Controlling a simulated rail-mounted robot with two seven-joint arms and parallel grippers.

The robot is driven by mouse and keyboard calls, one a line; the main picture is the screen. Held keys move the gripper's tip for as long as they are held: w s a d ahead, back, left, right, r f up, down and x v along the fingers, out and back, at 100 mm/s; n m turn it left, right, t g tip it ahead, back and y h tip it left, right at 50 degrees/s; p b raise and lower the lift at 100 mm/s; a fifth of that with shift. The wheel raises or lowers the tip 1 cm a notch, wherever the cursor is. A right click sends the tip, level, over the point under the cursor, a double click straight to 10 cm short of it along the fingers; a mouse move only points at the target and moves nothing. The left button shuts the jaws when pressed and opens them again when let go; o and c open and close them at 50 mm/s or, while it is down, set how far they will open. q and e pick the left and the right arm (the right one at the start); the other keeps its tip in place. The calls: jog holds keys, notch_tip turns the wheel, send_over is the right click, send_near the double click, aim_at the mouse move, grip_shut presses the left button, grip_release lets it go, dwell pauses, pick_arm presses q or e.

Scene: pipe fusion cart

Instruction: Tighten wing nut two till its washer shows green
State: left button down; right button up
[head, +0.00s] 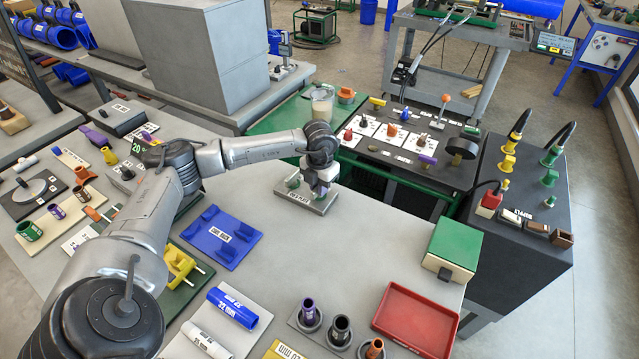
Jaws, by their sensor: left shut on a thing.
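My left gripper (322,188) points down over the right part of a small grey labelled plate (300,201) on the grey table. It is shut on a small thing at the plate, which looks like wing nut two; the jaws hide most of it. The color of its washer cannot be made out. My right gripper is not in view.
A blue rack (222,238) lies left of the plate, under my forearm's side. A red tray (416,318) and a green-topped box (453,246) are at the right. A green mat (290,117) with a jar (322,101) lies behind. The table's middle is clear.

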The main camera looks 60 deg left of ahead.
pick_arm(q)
jog(key=c, duration=1.2)
grip_release()
jog(key=shift+o, duration=0.2)
jog(key=shift+r, duration=0.1)
notch_tip(320, 180, up, 14)
jog(key=p, duration=0.2)
jog(key=shift+p, duration=0.35)
